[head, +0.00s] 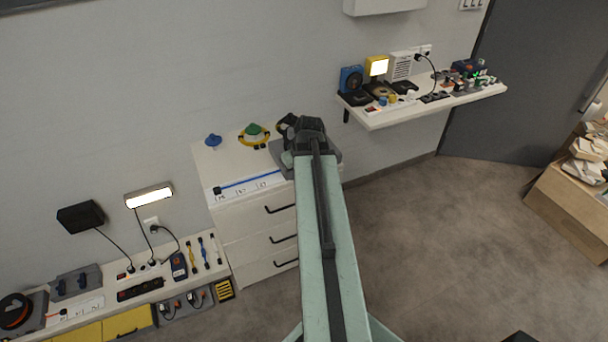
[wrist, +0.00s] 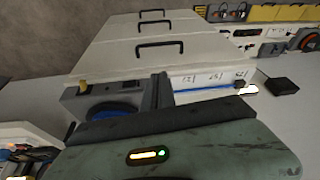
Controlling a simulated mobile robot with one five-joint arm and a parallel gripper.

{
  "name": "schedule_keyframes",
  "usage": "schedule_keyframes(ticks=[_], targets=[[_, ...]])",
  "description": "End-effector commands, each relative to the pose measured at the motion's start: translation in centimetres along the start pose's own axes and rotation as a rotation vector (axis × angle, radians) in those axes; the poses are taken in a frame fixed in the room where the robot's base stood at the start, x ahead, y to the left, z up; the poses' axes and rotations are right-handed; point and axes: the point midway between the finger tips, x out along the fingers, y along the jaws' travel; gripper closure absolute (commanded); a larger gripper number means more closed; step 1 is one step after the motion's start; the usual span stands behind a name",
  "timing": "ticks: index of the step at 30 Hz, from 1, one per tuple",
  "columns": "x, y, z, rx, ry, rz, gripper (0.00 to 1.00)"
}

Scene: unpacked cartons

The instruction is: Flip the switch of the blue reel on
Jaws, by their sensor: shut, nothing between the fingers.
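A blue reel (wrist: 115,110) sits in a grey holder (wrist: 75,106) on top of the white drawer cabinet, seen in the wrist view. My gripper partly covers it there. In the head view the grey holder (head: 283,158) shows beside my arm, but the blue disc is hidden. A small yellow part (wrist: 83,88) stands at the holder's edge; I cannot tell whether it is the switch or its position. My gripper (wrist: 160,88) is shut and empty, just beside the reel in the wrist view. In the head view my gripper (head: 308,126) is over the cabinet's right end.
The cabinet top (head: 208,170) also carries a blue cord (head: 248,183), a green-topped reel (head: 254,131) and a blue knob-like piece (head: 213,141). A crowded wall shelf (head: 385,121) is at the right. A low bench (head: 105,285) with tools is at the left.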

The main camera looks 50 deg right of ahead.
Motion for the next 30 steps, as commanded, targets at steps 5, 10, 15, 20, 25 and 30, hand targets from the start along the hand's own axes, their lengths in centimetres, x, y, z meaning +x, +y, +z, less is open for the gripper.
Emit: schedule_keyframes(ticks=[5,10,15,20,25,30], targets=[[-1.3,6.4,2.0,0.034,0.050,0.039,1.00],[-1.4,7.1,2.2,0.036,0.057,0.044,1.00],[-1.4,7.0,2.2,0.036,0.056,0.044,1.00],[-0.6,7.1,2.3,0.036,0.055,0.044,1.00],[1.9,7.2,2.2,0.035,0.055,0.043,1.00],[5.6,7.4,2.2,0.035,0.055,0.044,1.00]])
